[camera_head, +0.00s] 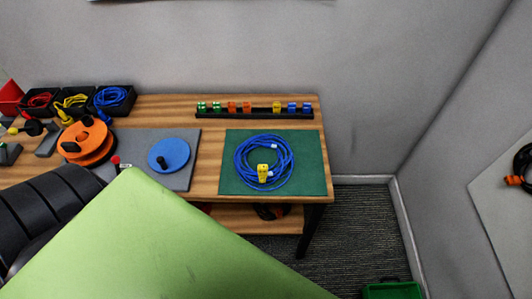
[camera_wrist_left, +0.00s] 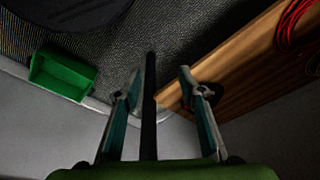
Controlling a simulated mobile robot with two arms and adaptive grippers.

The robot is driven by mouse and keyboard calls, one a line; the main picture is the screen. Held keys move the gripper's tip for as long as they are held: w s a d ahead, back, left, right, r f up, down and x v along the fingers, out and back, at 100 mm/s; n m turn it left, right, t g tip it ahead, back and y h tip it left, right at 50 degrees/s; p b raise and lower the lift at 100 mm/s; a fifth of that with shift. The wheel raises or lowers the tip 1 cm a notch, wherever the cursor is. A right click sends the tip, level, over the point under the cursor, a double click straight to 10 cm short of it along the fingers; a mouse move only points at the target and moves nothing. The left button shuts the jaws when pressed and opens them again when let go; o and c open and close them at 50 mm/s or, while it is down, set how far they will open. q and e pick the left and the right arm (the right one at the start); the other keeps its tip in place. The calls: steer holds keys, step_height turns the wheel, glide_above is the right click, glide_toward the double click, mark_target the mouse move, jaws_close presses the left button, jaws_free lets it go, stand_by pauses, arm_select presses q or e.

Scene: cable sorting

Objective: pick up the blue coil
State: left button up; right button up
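The blue coil (camera_head: 242,161) lies flat on a green mat (camera_head: 312,178) on the right part of the wooden table. A yellow clip or connector (camera_head: 263,173) sits on its front side, and small pale tags show on the cable. My left gripper (camera_wrist_left: 160,74) shows in the left wrist view with its two fingers apart and nothing between them. It points toward the dark floor and the table's edge, and the blue coil is not in that view. Neither gripper shows in the head view. My right gripper is not in view.
A rack (camera_head: 255,115) of coloured clips stands behind the mat. A blue disc (camera_head: 172,152) and an orange reel (camera_head: 88,143) are left of it. Another blue cable (camera_head: 111,96) lies in a black bin at the back left. A green bin (camera_wrist_left: 60,76) is on the floor.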

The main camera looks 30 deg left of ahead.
arm_select(q)
steer(key=w+d+r+m+h, duration=0.1)
steer(key=w+d+r, duration=0.2)
steer(key=w+r, duration=0.35)
steer(key=w+d+r+m+h, duration=0.1)
steer(key=w+d+r, duration=0.2)
steer(key=r, duration=0.7)
steer(key=w+d+r+m, duration=0.1)
steer(key=w+d+r, duration=0.25)
steer(key=r, duration=0.55)
step_height(320, 180, up, 10)
steer(key=n+g+y, duration=0.2)
steer(key=n, duration=0.1)
glide_above(280, 169)
steer(key=f, duration=0.8)
steer(key=shift+w+a+f, duration=0.1)
steer(key=shift+w+a, duration=0.05)
steer(key=shift+w, duration=0.05)
steer(key=f+p, duration=0.1)
steer(key=f, duration=0.3)
steer(key=shift+s, duration=0.2)
steer(key=shift+f, duration=0.65)
jaws_close()
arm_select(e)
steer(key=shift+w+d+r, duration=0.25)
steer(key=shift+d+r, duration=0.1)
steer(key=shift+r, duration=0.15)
